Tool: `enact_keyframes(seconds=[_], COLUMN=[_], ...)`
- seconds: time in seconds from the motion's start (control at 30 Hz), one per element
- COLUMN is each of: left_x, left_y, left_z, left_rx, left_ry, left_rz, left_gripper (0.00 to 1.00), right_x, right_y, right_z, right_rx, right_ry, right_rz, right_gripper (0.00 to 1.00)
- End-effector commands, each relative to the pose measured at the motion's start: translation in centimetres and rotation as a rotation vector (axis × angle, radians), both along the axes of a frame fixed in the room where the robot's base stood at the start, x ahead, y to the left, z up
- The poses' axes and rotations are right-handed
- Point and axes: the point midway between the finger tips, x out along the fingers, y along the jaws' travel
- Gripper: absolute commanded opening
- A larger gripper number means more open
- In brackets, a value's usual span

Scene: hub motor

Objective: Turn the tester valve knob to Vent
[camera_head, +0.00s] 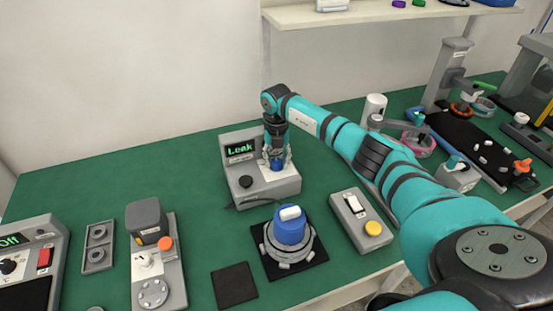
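The grey tester (252,191) stands on the green table with its lit display (240,149) reading "Leak" in green. A black round knob (246,181) is on the left of its front. A blue round part (277,164) sits on the right of the tester, directly under my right gripper (277,158). My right gripper points down with its fingers around or just beside the blue part; whether they touch it is too small to tell. My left gripper is out of view.
A blue hub motor (290,227) on a black pad stands in front of the tester. A switch box with a yellow button (373,228) is right of it. A small press (150,255) and a grey two-hole block (97,250) stand left.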

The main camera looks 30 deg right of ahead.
Motion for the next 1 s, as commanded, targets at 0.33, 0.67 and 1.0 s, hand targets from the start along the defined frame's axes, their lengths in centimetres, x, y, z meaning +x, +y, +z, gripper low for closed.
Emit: enact_keyframes(seconds=[0.33,0.67,1.0], left_x=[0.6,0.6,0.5], left_y=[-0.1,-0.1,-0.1], left_z=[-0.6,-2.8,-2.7], left_rx=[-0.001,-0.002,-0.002], left_ry=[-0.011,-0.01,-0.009], left_rz=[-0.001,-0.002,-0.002], left_gripper=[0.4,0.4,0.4], right_x=[0.1,0.1,0.1], right_y=[0.0,0.0,0.0], right_z=[-0.1,0.0,0.1], right_rx=[-0.001,0.0,0.0], right_ry=[-0.003,-0.003,-0.002], right_rz=[0.049,0.39,0.407], right_gripper=[0.03,0.03,0.38])
